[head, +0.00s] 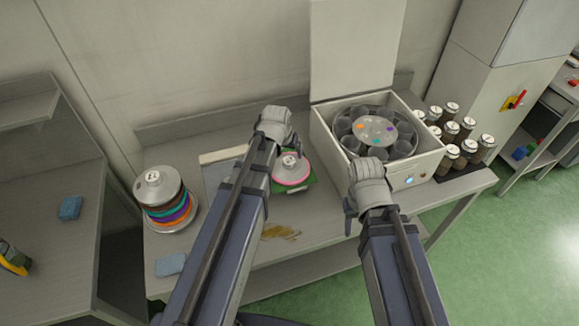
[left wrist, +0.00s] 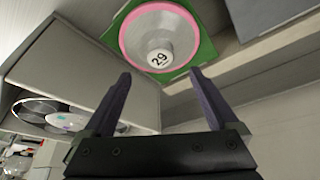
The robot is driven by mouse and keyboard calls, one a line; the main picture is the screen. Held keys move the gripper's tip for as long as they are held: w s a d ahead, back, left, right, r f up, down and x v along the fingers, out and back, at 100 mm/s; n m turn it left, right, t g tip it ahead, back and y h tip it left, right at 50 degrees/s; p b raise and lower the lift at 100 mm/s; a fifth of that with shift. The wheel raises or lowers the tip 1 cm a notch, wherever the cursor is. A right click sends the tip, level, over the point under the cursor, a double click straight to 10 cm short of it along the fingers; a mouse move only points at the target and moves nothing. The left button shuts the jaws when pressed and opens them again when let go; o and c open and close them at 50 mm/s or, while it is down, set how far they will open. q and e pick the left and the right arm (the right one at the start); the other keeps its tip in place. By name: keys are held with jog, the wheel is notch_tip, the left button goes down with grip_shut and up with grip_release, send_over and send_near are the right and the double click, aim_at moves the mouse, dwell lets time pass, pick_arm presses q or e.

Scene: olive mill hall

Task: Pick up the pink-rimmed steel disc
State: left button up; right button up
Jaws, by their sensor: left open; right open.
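The pink-rimmed steel disc (head: 290,172) lies on a green mat (head: 306,189) on the table, partly behind my left gripper in the head view. In the left wrist view the disc (left wrist: 150,22) has a raised hub marked 29 and sits beyond the fingertips. My left gripper (head: 296,150) is open and empty, close to the disc but apart from it; its two fingers (left wrist: 160,75) show spread in the left wrist view. My right gripper (head: 349,215) is open and empty in front of the white machine, to the right of the disc.
A stack of coloured-rim discs (head: 163,197) stands at the table's left. The open-lidded white machine (head: 405,178) holds a ring of cups. Several dark jars (head: 466,150) stand at right. A blue sponge (head: 171,265) and a yellowish spill (head: 281,232) lie near the front edge.

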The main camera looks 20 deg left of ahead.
aim_at(289, 160)
pick_arm(q)
jog(key=shift+b+x, duration=3.35)
jog(key=shift+x, duration=0.55)
jog(key=shift+r, duration=0.15)
jog(key=shift+c, duration=0.2)
jog(key=c, duration=0.8)
jog(key=shift+c, duration=0.2)
notch_tip(289, 160, up, 13)
jog(key=p, duration=1.3)
